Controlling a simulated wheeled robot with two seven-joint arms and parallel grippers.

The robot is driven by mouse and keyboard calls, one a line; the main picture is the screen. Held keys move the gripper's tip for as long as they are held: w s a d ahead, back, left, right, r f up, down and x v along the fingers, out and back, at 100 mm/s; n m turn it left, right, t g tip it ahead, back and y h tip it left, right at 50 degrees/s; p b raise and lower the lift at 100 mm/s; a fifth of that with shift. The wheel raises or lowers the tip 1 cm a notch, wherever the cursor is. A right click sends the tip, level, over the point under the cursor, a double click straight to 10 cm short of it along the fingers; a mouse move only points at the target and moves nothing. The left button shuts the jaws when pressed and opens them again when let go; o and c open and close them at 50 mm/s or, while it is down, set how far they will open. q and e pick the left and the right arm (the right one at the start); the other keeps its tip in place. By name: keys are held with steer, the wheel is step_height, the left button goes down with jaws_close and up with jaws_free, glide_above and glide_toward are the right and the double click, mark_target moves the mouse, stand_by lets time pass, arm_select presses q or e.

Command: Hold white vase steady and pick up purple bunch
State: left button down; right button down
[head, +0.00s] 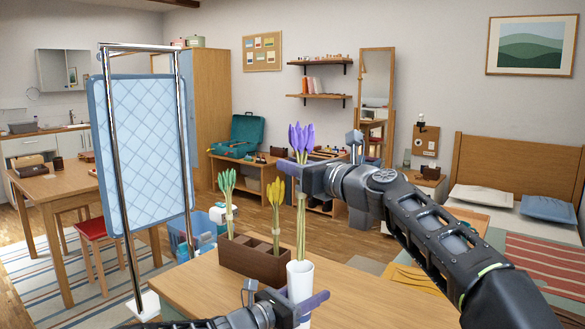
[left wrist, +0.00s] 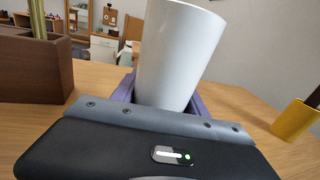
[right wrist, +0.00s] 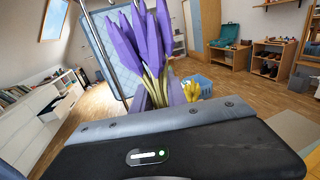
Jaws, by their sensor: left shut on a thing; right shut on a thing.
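The white vase (head: 300,277) stands upright on the wooden table in the head view. My left gripper (head: 304,304) is shut around its lower body, and the vase (left wrist: 178,50) fills the space between the fingers in the left wrist view. The purple bunch (head: 301,138) is upright above the vase. My right gripper (head: 303,172) is shut on its stems just below the blooms. The bunch (right wrist: 150,45) also shows between the fingers in the right wrist view. The stems reach down to the vase's mouth; I cannot tell whether their ends are inside it.
A brown divided box (head: 255,262) stands left of the vase, with a green bunch (head: 228,195) and a yellow bunch (head: 276,200) upright in it. A yellow cup (left wrist: 295,120) stands on the table (head: 365,295). A quilted blue panel on a metal frame (head: 145,150) rises at the left.

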arm_select(q)
steer(key=c, duration=0.5)
jaws_free()
steer(key=v, duration=1.2)
